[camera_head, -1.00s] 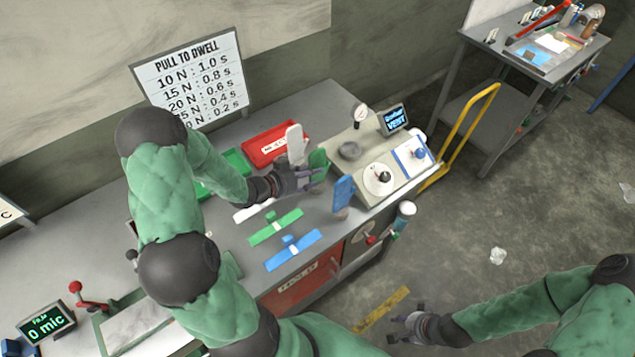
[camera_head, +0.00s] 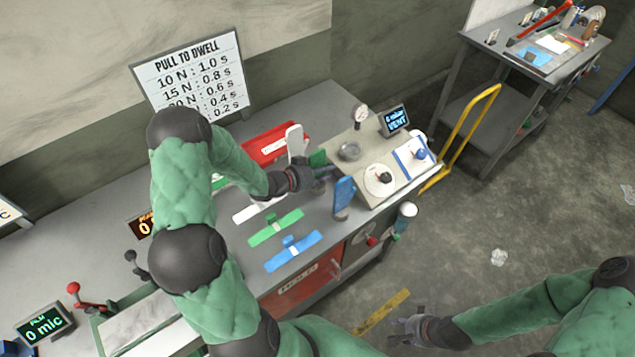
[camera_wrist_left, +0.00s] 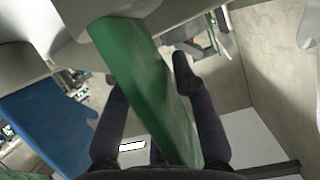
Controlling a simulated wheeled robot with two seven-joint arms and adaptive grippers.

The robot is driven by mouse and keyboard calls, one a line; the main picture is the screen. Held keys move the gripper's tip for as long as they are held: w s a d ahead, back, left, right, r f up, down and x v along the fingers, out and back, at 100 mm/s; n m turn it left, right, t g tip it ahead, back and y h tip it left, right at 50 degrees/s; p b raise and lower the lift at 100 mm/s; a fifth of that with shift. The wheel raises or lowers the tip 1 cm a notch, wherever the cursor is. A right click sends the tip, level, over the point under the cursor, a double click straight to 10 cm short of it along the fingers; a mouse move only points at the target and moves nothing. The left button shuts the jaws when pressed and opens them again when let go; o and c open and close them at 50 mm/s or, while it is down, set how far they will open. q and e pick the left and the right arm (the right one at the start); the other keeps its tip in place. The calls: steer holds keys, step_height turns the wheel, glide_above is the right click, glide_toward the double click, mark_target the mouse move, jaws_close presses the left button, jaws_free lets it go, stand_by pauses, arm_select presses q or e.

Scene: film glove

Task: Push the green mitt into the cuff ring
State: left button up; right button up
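The green mitt (camera_head: 317,158) stands upright on the bench between a white mitt and a blue mitt. In the left wrist view the green mitt (camera_wrist_left: 145,80) runs between the spread fingers of my left gripper (camera_wrist_left: 148,75). In the head view my left gripper (camera_head: 326,173) is right at the mitt and covers its lower part; contact is unclear. What looks like the cuff ring (camera_head: 349,151) is a round grey ring on the sloped console, to the right of the mitt. My right gripper (camera_head: 408,328) is empty, with fingers apart, above the floor.
The blue mitt (camera_head: 343,195) stands close on the near side of my left gripper, the white mitt (camera_head: 295,141) on the far side. A red tray (camera_head: 272,145) lies behind. Green and blue film strips (camera_head: 276,228) lie flat in front. The console (camera_head: 372,150) carries a gauge, dial and screen.

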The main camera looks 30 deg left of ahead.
arm_select(q)
jaws_close()
steer(key=shift+r, duration=0.15)
